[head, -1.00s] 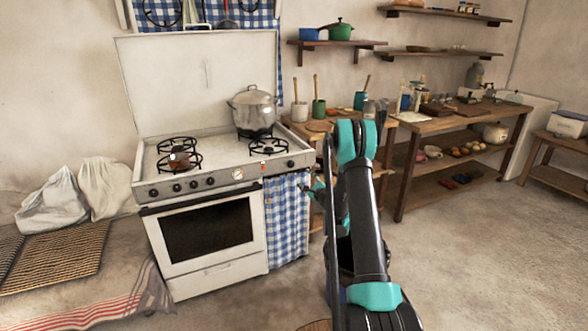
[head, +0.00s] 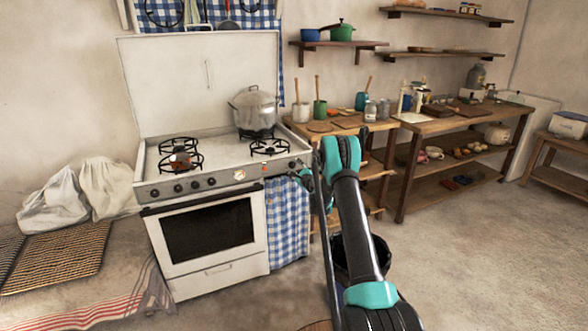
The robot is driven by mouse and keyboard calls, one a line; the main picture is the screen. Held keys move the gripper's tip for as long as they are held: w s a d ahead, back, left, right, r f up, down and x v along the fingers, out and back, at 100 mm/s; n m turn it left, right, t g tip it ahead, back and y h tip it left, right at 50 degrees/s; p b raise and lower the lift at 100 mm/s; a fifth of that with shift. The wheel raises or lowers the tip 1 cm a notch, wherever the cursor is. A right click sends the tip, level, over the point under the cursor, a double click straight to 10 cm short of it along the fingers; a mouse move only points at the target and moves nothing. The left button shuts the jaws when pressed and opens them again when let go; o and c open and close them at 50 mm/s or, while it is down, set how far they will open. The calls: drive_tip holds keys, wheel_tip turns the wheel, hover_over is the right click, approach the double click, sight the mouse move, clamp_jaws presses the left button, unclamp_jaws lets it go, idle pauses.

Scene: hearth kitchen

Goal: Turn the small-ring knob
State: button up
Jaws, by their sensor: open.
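The white stove (head: 207,262) stands at left centre with a row of small dark knobs along its front panel. Several knobs, such as this one (head: 178,188), sit left of the round dial (head: 240,175). A single knob (head: 292,164) sits at the panel's right end. I cannot tell from markings which knob is the small-ring one. My gripper (head: 302,175) is open, just right of and slightly below the right-end knob in the picture. It is small and partly hidden by my arm, and I cannot tell whether it touches the panel.
A large lidded pot (head: 254,110) stands on the back right burner. A blue checked curtain (head: 288,220) hangs below the panel's right end. Wooden worktables (head: 440,122) with jars stand right of the stove. A dark bin (head: 352,262) is behind my arm. The right floor is clear.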

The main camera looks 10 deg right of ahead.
drive_tip(key=c, duration=1.2)
drive_tip(key=shift+o, duration=0.2)
drive_tip(key=shift+n, duration=0.3)
drive_tip(key=n, duration=1.3)
drive_tip(key=o, duration=1.2)
drive_tip(key=shift+c, duration=0.2)
